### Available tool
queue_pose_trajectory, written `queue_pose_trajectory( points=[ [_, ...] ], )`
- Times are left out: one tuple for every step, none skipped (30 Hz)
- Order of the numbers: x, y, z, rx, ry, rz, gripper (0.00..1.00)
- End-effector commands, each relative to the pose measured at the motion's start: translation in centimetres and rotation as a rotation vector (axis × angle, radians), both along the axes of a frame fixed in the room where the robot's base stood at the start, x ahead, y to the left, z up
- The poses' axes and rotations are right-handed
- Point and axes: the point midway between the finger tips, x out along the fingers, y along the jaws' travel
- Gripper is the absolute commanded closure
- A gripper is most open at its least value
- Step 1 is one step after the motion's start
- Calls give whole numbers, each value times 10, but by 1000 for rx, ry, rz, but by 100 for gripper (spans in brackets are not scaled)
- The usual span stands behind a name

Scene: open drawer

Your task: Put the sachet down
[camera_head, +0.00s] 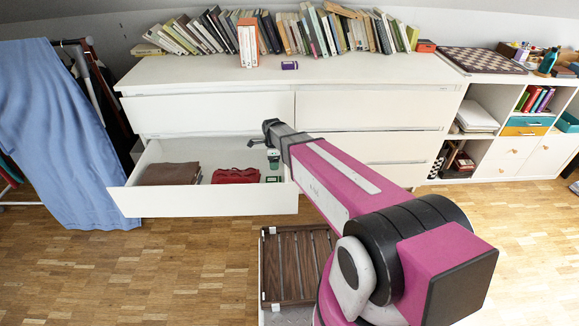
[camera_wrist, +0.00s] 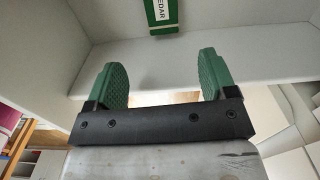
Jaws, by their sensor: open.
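The sachet (camera_wrist: 175,18), green with a white label reading "EDAR" at the cut edge, shows at the top of the wrist view. It is beyond my gripper's fingertips and apart from them. My gripper (camera_wrist: 165,80) is open and empty, its two green pads wide apart. In the head view my gripper (camera_head: 273,155) is over the right part of the open drawer (camera_head: 210,202). A small green thing (camera_head: 274,179) lies on the drawer floor just below it; I cannot tell for sure if this is the sachet.
A folded brown cloth (camera_head: 171,174) and a red cloth bundle (camera_head: 236,175) lie in the drawer, left of my gripper. The dresser top (camera_head: 340,72) holds a row of books and a small purple box (camera_head: 289,65). A slatted wooden tray (camera_head: 292,265) stands in front.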

Motion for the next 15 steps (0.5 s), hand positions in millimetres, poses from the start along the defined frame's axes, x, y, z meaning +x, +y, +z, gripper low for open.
queue_pose_trajectory(
  points=[
    [-8, -9, 5, 0, 0, 39, 22],
    [-12, -14, 7, 0, 0, 71, 22],
    [-18, -22, 11, 0, 0, 123, 22],
    [-24, -28, 14, 0, 0, 166, 22],
    [-29, -36, 17, 0, 0, 214, 22],
    [-37, -45, 22, 0, -1, 282, 22],
    [-44, -53, 25, 0, -1, 336, 22],
    [-50, -61, 29, 0, -1, 392, 22],
    [-59, -71, 34, 0, -1, 469, 22],
    [-65, -78, 37, 0, -1, 527, 22],
    [-72, -86, 41, -1, -2, 585, 22],
    [-81, -95, 46, -1, -2, 662, 22],
    [-88, -102, 49, -1, -2, 721, 22],
    [-94, -109, 53, -1, -3, 779, 22],
    [-104, -118, 57, -1, -3, 856, 22]
  ],
)
